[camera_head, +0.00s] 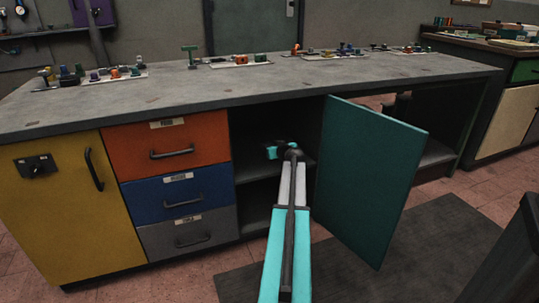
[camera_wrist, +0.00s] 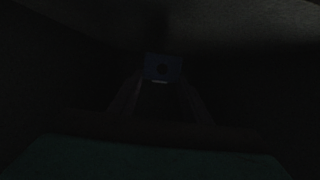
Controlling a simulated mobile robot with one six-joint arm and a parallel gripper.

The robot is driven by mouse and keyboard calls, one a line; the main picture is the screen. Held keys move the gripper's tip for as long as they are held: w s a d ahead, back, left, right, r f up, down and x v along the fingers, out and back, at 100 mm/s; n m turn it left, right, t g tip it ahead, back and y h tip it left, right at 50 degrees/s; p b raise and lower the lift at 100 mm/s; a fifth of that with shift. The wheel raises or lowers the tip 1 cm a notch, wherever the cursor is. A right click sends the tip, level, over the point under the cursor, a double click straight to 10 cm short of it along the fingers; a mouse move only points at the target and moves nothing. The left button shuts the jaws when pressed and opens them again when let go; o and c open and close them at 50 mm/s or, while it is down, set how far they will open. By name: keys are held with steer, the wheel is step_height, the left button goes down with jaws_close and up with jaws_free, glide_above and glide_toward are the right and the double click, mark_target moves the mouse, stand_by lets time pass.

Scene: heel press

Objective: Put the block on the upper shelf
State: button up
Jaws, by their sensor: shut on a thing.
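My arm reaches into the open dark cabinet, and its wrist end shows in the upper compartment in the head view. The shelf board (camera_head: 249,177) runs just below it. In the wrist view the inside is very dark. A small dark blue block (camera_wrist: 162,63) with a round dark mark sits at the ends of the fingers of my gripper (camera_wrist: 162,74), which is shut on it. In the head view the block and the fingertips cannot be made out. Whether the block touches the shelf cannot be told.
A teal cabinet door (camera_head: 370,175) stands open to the right of my arm. Orange, blue and grey drawers (camera_head: 178,195) are closed on the left, beside a yellow door (camera_head: 70,215). The grey worktop (camera_head: 260,85) with small parts lies above the opening.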

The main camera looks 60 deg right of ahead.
steer(key=shift+f+b, duration=0.6)
steer(key=shift+f, duration=1.05)
steer(key=shift+f, duration=0.15)
steer(key=o, duration=1.2)
steer(key=shift+r, duration=0.2)
steer(key=p+v, duration=0.2)
steer(key=v, duration=1)
steer(key=shift+p, duration=0.3)
steer(key=shift+s, duration=0.2)
